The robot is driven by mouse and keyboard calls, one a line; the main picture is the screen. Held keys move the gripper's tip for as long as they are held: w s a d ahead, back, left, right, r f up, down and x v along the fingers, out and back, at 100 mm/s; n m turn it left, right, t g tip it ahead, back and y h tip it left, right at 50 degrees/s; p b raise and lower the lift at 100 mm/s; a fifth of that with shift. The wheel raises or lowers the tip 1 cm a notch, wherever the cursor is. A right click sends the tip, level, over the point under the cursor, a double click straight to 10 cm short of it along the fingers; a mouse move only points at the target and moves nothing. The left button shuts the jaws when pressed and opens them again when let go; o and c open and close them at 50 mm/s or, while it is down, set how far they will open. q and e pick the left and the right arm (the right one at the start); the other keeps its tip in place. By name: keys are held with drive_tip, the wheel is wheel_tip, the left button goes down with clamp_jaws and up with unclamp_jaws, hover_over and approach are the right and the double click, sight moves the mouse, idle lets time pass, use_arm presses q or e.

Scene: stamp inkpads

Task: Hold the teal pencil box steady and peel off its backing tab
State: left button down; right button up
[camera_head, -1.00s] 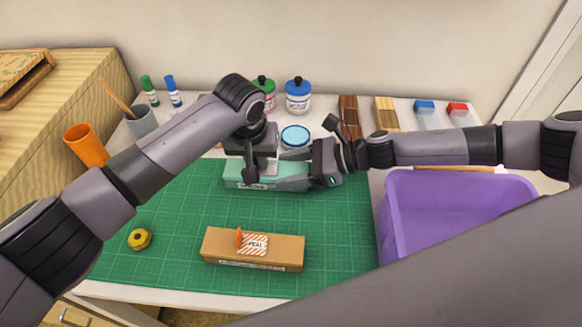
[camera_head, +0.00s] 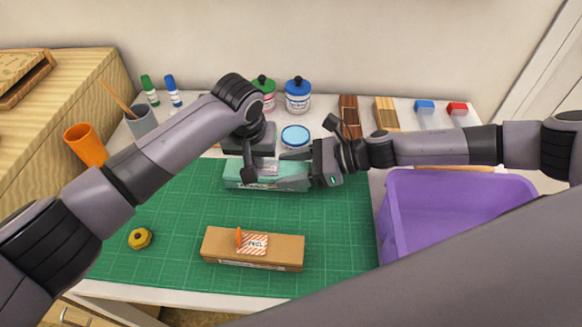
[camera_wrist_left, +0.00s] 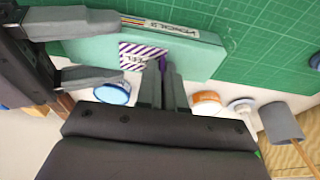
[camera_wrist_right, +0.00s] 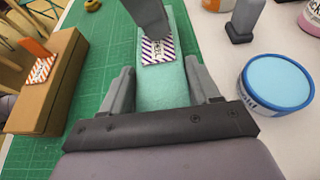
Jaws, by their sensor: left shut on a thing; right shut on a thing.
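The teal pencil box (camera_head: 232,180) lies at the back of the green mat; it also shows in the left wrist view (camera_wrist_left: 190,60). Its purple-striped PEEL sticker (camera_wrist_left: 135,55) has a purple tab (camera_wrist_left: 162,63) at one edge. My left gripper (camera_wrist_left: 163,75) comes down from above, its fingers close together on that tab; the tips partly hide it. My right gripper (camera_wrist_right: 157,90) straddles the box's right end, one finger on each long side, shut on it. The right wrist view shows the sticker (camera_wrist_right: 158,50) beneath a left finger.
A brown box (camera_head: 225,246) with an orange tab lies at the mat's front. A yellow ring-like item (camera_head: 139,239) sits to its left. A purple bin (camera_head: 400,225) stands right. A blue-rimmed round tin (camera_head: 295,135) and jars stand behind. The mat between the two boxes is clear.

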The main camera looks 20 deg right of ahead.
use_arm(q)
drive_tip(key=shift+a+r, duration=0.15)
drive_tip(key=shift+a, duration=0.1)
use_arm(e)
drive_tip(key=shift+r, duration=0.1)
use_arm(q)
drive_tip(key=shift+d+r, duration=0.15)
drive_tip(key=shift+r, duration=2.5)
use_arm(e)
drive_tip(key=o, duration=1.1)
drive_tip(key=shift+o, duration=0.2)
drive_tip(key=shift+v, duration=3.65)
